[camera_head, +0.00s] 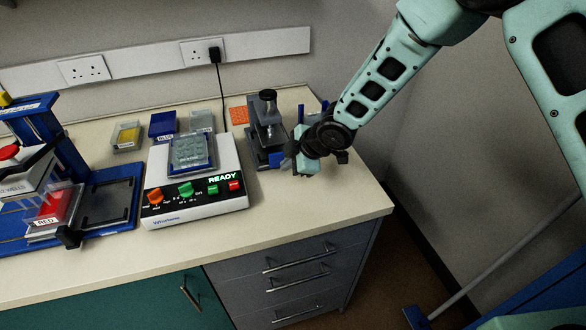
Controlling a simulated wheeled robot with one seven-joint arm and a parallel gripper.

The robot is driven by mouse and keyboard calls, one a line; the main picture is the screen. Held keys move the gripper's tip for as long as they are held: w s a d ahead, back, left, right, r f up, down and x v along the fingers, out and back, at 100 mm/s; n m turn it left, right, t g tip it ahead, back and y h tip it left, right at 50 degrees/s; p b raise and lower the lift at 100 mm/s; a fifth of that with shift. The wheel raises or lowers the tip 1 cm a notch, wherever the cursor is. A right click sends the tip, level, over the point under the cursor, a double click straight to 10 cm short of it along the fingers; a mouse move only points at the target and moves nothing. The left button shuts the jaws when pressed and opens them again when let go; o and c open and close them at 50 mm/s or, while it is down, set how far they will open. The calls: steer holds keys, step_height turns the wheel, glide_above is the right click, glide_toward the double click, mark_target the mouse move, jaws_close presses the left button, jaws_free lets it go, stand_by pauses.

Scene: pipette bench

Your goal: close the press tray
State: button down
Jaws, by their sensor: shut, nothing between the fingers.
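The press (40,120) stands at the left, partly cut off by the picture edge. It has a blue column, a red knob on top and a raised white head with clear tips. Its tray (42,238) sits low at the front of the blue base, with a black handle (69,237) at its front right corner. A red trough labelled RED (52,207) sits on the tray under the tips. The tray appears to stick out towards the bench front. My gripper (301,168) is shut and empty over the right end of the bench, far from the press.
A white shaker marked READY (195,205), with coloured switches, holds a well plate (191,153) between press and gripper. A grey stand (266,130) is just left of my gripper. Small troughs, including a blue one (163,124), line the back. The front bench strip is clear.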

steer(key=shift+s+d+r, duration=0.5)
steer(key=shift+s+r, duration=0.05)
steer(key=shift+s, duration=0.2)
steer(key=v, duration=0.8)
steer(key=s+d+r+m+g+h, duration=0.1)
steer(key=s+d+r+m, duration=0.2)
steer(key=s, duration=0.7)
steer(key=s+d+r+m+g+h, duration=0.1)
steer(key=s+m, duration=0.4)
steer(key=s, duration=0.5)
steer(key=s+d+r+m+g+h+b, duration=0.1)
steer(key=s+d+r+m+g+h, duration=0.1)
steer(key=s, duration=0.8)
steer(key=d+r+m+h, duration=0.1)
steer(key=d+r+m, duration=0.1)
steer(key=d+r, duration=0.1)
steer(key=shift+d, duration=0.45)
